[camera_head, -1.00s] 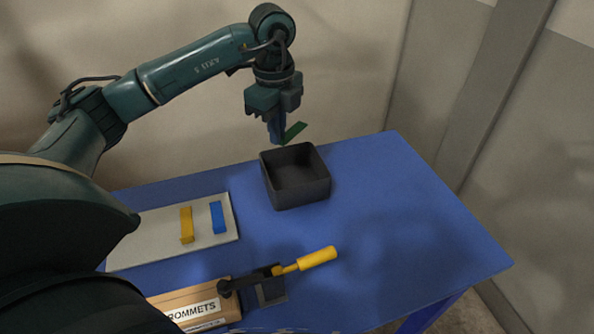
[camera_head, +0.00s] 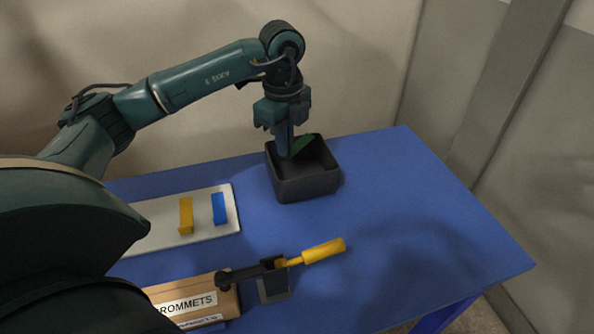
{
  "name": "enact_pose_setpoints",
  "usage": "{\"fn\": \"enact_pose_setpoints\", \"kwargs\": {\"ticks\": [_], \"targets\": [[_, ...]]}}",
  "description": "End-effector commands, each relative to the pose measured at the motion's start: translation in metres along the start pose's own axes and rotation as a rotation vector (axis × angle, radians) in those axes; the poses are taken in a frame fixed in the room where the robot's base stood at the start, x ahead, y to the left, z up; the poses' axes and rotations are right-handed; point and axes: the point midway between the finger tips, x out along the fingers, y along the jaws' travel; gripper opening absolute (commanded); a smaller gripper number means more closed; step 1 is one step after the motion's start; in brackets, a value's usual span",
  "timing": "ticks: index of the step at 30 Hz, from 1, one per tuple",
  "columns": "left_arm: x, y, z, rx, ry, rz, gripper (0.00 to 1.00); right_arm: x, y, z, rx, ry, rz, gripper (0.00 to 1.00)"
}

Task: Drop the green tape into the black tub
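The green tape (camera_head: 303,146) is a small flat strip, tilted, sticking out to the right of my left gripper's fingers. My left gripper (camera_head: 288,152) points down and is shut on one end of the tape. The black tub (camera_head: 308,187) is an open square box at the back of the blue table. The fingertips and tape are at the tub's opening, by its far left side; the exact depth is hard to tell. My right gripper is not in view.
A pale board (camera_head: 160,238) with a yellow strip (camera_head: 186,215) and a blue strip (camera_head: 219,209) lies to the left. A yellow-handled lever tool (camera_head: 323,251) and a labelled cardboard box (camera_head: 190,301) are at the front. The blue table (camera_head: 420,215) is clear to the right.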

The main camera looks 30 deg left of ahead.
Motion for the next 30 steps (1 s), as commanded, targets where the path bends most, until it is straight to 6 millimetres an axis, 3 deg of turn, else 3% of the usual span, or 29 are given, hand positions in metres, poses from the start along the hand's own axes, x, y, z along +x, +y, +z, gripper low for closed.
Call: {"fn": "enact_pose_setpoints", "kwargs": {"ticks": [11,20,25,30], "targets": [[0.0,0.0,0.0,0.0,0.0,0.0,0.29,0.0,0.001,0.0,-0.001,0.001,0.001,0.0],[-0.004,0.0,0.0,0.0,0.0,-0.001,0.29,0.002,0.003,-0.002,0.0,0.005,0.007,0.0],[-0.029,-0.001,0.0,0.0,0.001,-0.005,0.29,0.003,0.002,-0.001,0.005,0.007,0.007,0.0],[-0.07,-0.001,0.0,0.0,0.001,-0.007,0.29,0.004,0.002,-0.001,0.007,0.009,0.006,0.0]]}}
